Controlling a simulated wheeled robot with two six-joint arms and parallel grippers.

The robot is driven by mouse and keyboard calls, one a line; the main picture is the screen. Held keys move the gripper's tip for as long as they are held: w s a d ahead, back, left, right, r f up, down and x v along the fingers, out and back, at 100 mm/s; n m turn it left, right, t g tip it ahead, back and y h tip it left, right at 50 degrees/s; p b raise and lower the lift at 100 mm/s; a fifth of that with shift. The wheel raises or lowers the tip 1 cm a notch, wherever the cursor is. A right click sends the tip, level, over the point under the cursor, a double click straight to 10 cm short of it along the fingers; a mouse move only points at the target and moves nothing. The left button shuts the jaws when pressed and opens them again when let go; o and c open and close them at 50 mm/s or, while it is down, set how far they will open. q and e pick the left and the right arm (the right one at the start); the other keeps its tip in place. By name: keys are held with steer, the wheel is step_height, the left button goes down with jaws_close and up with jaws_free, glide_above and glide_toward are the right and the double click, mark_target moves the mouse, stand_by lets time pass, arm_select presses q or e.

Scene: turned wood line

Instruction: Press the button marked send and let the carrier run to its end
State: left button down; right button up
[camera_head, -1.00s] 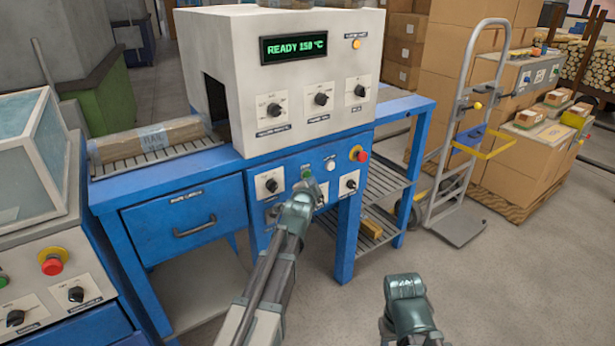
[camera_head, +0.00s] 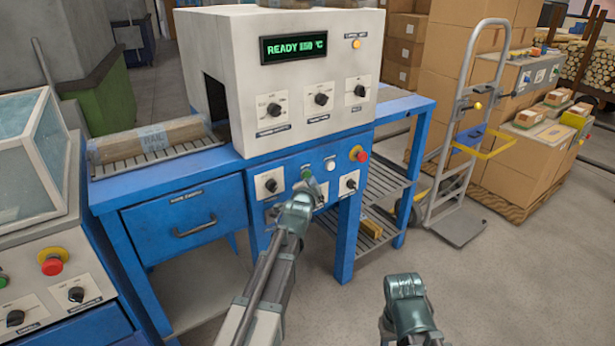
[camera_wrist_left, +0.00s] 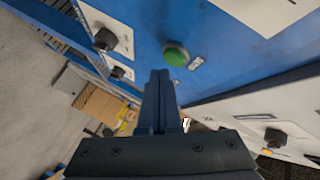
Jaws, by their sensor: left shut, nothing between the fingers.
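My left gripper (camera_head: 309,186) is shut and empty at the front panel of the blue machine (camera_head: 277,155). A green button (camera_wrist_left: 176,54) is on the blue panel just past its fingertips (camera_wrist_left: 160,77) in the left wrist view. In the head view this green button (camera_head: 306,172) is partly hidden by the gripper. I cannot read its label, nor tell whether the fingertips touch it. A wrapped carrier (camera_head: 150,140) lies on the roller bed left of the machine's opening. My right gripper is not clearly seen; its arm (camera_head: 407,300) shows at the bottom.
A red emergency stop (camera_head: 360,155), a white button (camera_head: 330,164) and black knobs (camera_head: 271,185) sit near the green button. The display (camera_head: 293,46) reads READY. A hand truck (camera_head: 465,140) and boxes (camera_head: 540,160) stand at the right. The floor in front is clear.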

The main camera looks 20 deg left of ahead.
arm_select(q)
steer(key=shift+w+a, duration=0.1)
steer(key=shift+w+a, duration=0.2)
steer(key=shift+a, duration=0.05)
stand_by(0.3)
